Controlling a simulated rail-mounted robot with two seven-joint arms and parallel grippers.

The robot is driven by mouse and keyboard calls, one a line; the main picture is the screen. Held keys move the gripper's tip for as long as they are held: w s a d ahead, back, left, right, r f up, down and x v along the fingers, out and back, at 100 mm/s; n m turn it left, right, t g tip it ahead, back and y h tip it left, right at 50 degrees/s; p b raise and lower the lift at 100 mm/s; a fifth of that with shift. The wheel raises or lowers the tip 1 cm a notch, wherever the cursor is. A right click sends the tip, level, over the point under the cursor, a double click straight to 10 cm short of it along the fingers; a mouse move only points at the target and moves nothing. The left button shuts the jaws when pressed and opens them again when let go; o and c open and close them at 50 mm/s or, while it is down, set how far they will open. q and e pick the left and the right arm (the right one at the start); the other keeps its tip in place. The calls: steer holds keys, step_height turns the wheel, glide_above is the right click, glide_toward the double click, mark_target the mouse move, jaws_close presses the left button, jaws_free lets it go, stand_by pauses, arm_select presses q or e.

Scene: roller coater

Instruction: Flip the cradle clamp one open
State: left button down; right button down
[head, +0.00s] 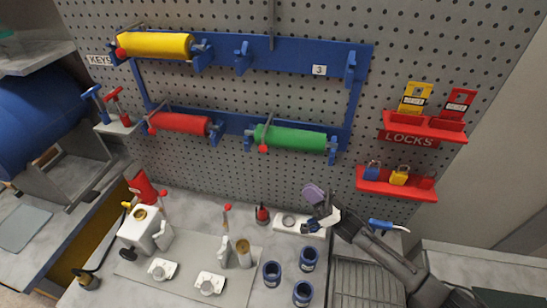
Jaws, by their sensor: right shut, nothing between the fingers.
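A blue wall rack (290,52) holds a yellow roller (155,45) at upper left, a red roller (178,123) at lower left and a green roller (295,139) at lower right. Grey clamp levers with red knobs show by the rollers; one red knob (121,53) is at the yellow roller's left end and another (263,148) hangs before the green roller. I cannot tell which clamp is number one. My right gripper (312,222) is shut and empty, below the green roller, over the bench's back edge and apart from the rack. My left gripper is out of view.
Blue cups (309,259) stand on the bench beneath my right gripper. Red lock shelves (396,184) jut from the pegboard at right. The pegboard (270,178) below the rack is clear.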

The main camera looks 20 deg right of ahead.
steer(key=shift+r, duration=0.1)
steer(key=p+x, duration=0.4)
steer(key=x, duration=1)
steer(key=shift+p, duration=0.35)
steer(key=shift+a, duration=0.1)
